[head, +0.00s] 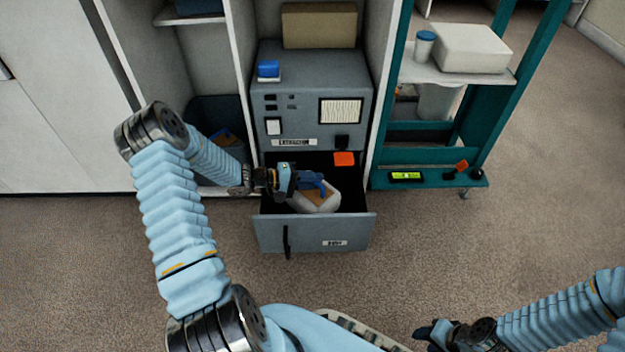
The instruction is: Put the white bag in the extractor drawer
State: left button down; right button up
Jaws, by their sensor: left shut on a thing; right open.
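The grey extractor (298,113) stands in the cabinet, with its lower drawer (345,231) pulled open. The white bag (318,203), with a tan patch on it, is within the drawer opening. My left gripper (318,187) is shut on the bag, over the drawer, and hides part of it. I cannot tell whether the bag touches the drawer floor. My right gripper (428,334) is open at the bottom right, over the floor and away from the drawer.
An orange object (344,158) is at the back of the drawer opening. A teal rack (430,178) stands to the right, with a white box (472,48) and a blue-lidded cup (425,44). A cardboard box (319,25) sits on the extractor. The carpet in front is clear.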

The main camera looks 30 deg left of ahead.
pick_arm(q)
jog(key=shift+f, duration=0.5)
jog(key=c, duration=1.1)
grip_release()
jog(key=shift+o, duration=0.2)
jog(key=shift+r, duration=0.3)
jog(key=p+v, duration=0.2)
jog(key=v, duration=1)
jog(key=shift+r+p, duration=0.3)
jog(key=shift+p, duration=0.05)
